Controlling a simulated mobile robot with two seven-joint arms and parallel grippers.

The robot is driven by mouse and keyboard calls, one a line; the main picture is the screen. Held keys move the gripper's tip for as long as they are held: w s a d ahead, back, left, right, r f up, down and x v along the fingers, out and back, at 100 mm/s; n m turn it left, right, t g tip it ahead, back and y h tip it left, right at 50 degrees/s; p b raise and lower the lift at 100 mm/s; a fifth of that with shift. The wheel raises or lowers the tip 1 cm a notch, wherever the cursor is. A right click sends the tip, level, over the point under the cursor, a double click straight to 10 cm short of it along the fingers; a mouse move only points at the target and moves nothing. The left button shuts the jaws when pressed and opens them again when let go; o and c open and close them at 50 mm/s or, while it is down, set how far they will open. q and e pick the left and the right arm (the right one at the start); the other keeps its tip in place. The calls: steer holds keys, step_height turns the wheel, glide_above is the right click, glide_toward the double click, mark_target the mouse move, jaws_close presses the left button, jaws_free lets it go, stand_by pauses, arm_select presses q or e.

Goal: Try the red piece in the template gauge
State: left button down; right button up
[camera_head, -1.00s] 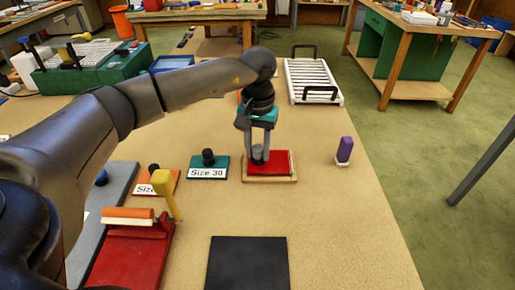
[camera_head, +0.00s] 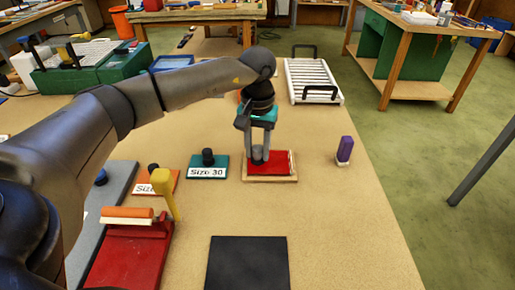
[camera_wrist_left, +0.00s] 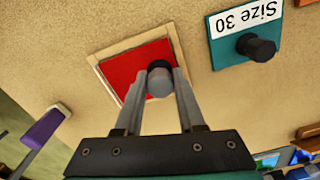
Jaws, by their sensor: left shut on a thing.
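The red piece (camera_head: 268,168) is a flat red plate with a dark round knob. It lies within the pale wooden frame of the template gauge (camera_head: 270,180) on the bench. My left gripper (camera_head: 258,158) comes down from above with its fingers shut on the knob. In the left wrist view, the red piece (camera_wrist_left: 135,76) fills most of the opening of the gauge (camera_wrist_left: 97,58), and the gripper (camera_wrist_left: 160,80) has the knob between its fingertips. The fingers hide part of the red plate, and I cannot tell whether it sits fully down. My right gripper is not in view.
A teal plate marked Size 30 (camera_head: 207,172) with a black knob lies left of the gauge, beside an orange plate (camera_head: 146,184). A purple block (camera_head: 345,150) stands to the right. A black mat (camera_head: 248,264) and a red fixture with a yellow handle (camera_head: 130,250) are nearer.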

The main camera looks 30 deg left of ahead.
arm_select(q)
steer(key=shift+f, duration=0.3)
steer(key=shift+r, duration=0.1)
steer(key=shift+r, duration=0.35)
steer(key=shift+f, duration=0.1)
steer(key=shift+f, duration=0.1)
stand_by(0.4)
steer(key=shift+f, duration=0.2)
stand_by(0.4)
steer(key=shift+c, duration=2.2)
jaws_free()
